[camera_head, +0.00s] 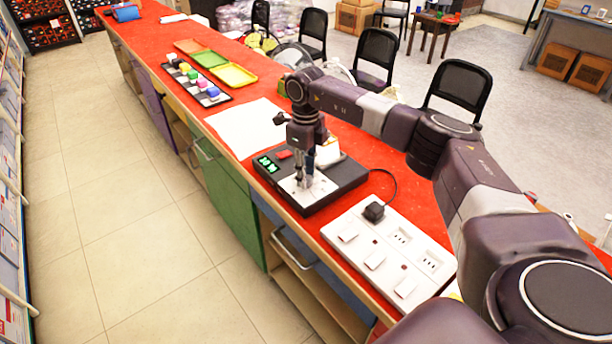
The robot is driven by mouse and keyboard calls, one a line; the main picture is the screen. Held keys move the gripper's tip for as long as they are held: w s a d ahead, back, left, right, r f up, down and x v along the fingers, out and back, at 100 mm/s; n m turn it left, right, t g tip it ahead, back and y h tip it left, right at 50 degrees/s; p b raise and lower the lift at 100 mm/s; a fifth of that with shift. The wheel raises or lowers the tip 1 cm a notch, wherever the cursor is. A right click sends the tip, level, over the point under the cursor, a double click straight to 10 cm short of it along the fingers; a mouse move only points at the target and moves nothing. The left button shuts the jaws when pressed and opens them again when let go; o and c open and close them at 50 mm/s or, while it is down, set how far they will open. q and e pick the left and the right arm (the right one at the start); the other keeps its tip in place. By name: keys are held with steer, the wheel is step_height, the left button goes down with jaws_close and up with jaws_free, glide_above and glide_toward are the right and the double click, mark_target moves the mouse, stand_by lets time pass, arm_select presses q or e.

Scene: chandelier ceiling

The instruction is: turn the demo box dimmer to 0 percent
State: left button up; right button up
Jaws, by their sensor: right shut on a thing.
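A red part (284,154) sits beside the display. A white panel (318,191) lies on its top. My right gripper (303,184) points straight down over this panel, its fingers shut on the dimmer knob. The knob itself is mostly hidden by the fingers. A pale object stands on the box just behind the gripper. My left gripper is not in view.
A white socket panel (362,254) with switches and a black plug (374,211) lies nearer; a cable runs from the plug to the box. Behind are a white sheet (243,128), a dark tray (196,86) of colored items and a yellow tray (233,75). Black chairs stand right.

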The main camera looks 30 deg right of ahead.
steer(key=shift+r+n, duration=0.1)
steer(key=shift+n, duration=1)
steer(key=o, duration=1.2)
steer(key=shift+c, duration=0.2)
step_height(320, 180, up, 12)
